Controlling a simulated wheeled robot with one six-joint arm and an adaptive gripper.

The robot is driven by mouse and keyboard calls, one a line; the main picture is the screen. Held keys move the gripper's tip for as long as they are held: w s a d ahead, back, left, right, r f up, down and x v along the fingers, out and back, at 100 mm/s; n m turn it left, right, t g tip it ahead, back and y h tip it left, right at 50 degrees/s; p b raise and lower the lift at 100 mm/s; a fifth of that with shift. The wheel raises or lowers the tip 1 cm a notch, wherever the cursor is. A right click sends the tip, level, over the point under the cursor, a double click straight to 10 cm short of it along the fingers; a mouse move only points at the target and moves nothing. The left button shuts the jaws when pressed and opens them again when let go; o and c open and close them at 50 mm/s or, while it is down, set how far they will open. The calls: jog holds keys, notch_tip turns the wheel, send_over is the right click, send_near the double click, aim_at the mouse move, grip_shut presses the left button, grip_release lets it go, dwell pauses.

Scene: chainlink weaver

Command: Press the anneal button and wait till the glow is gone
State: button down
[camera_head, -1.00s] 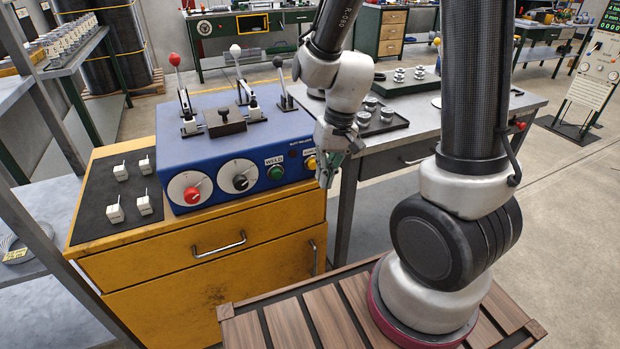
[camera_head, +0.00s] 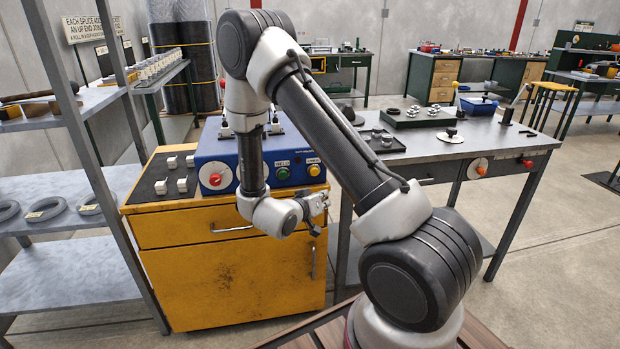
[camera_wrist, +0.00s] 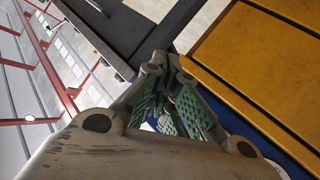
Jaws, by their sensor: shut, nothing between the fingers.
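The blue welder box (camera_head: 215,147) sits on the yellow cabinet (camera_head: 190,234). Its front has a yellow button (camera_head: 314,170), a green button (camera_head: 282,173) and a red-centred dial (camera_head: 215,180). The small labels above the buttons are too blurred to read surely; the yellow one is at the right end, where I take the anneal button to be. I see no clear glow. My gripper (camera_head: 318,208) is shut and empty, appearing just below and right of the yellow button, apart from it. In the wrist view its green-padded fingers (camera_wrist: 180,108) are together, with a little blue behind them.
A grey table (camera_head: 455,138) with a dark tray of metal parts (camera_head: 412,117) stands right of the cabinet. Shelves with dark rings (camera_head: 47,205) stand at the left. White switch-like blocks (camera_head: 183,185) sit on the cabinet's dark mat. Open floor (camera_head: 560,245) lies to the right.

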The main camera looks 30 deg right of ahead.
jog(key=shift+d+r, duration=0.1)
jog(key=shift+r, duration=0.3)
jog(key=shift+w, duration=0.1)
jog(key=w+d, duration=0.2)
jog(key=w, duration=0.6)
jog(key=shift+w+d, duration=0.2)
jog(key=shift+d, duration=0.05)
jog(key=shift+w, duration=0.15)
dwell(1.1)
jog(key=shift+w+d, duration=0.15)
jog(key=shift+w, duration=0.1)
jog(key=shift+w+d, duration=0.1)
jog(key=shift+w, duration=0.35)
dwell(0.7)
jog(key=shift+s+a, duration=0.25)
jog(key=shift+s, duration=0.6)
